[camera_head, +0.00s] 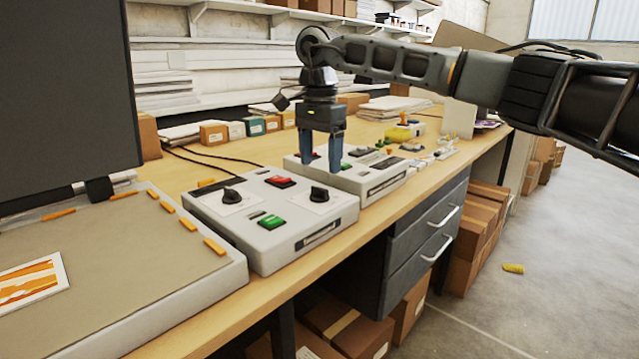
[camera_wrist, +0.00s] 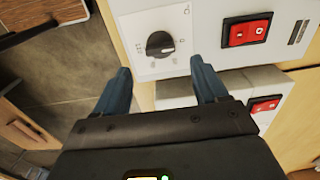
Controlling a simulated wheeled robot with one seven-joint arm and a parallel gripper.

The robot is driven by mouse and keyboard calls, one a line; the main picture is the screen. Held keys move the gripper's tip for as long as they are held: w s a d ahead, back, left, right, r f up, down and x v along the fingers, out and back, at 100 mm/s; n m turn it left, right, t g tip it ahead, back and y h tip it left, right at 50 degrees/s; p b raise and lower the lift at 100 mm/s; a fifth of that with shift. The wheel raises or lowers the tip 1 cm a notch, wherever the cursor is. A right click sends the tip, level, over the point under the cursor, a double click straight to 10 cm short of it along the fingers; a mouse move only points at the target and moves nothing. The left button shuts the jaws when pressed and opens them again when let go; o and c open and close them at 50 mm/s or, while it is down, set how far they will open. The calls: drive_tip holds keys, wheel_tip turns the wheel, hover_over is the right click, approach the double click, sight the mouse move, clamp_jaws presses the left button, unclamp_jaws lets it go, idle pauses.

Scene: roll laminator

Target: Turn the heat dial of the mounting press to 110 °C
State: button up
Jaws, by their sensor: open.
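A pale grey control box (camera_head: 262,252) stands on the bench with two black dials, a left one (camera_head: 231,196) and a right one (camera_head: 318,194). Between them are a red switch (camera_head: 280,182) and a green button (camera_head: 271,222). Which dial is the heat dial I cannot tell.
A second control box (camera_head: 375,186) with its own switches stands just behind, partly hidden by my fingers. A flat press bed (camera_head: 120,275) with a raised dark panel (camera_head: 60,90) is at the left. Drawers (camera_head: 425,235) are under the bench; open floor lies right.

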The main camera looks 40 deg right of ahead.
sight(319, 188)
wheel_tip(319, 188, down, 6)
drive_tip(key=shift+a+r, duration=0.1)
idle(0.4)
drive_tip(key=c, duration=1.1)
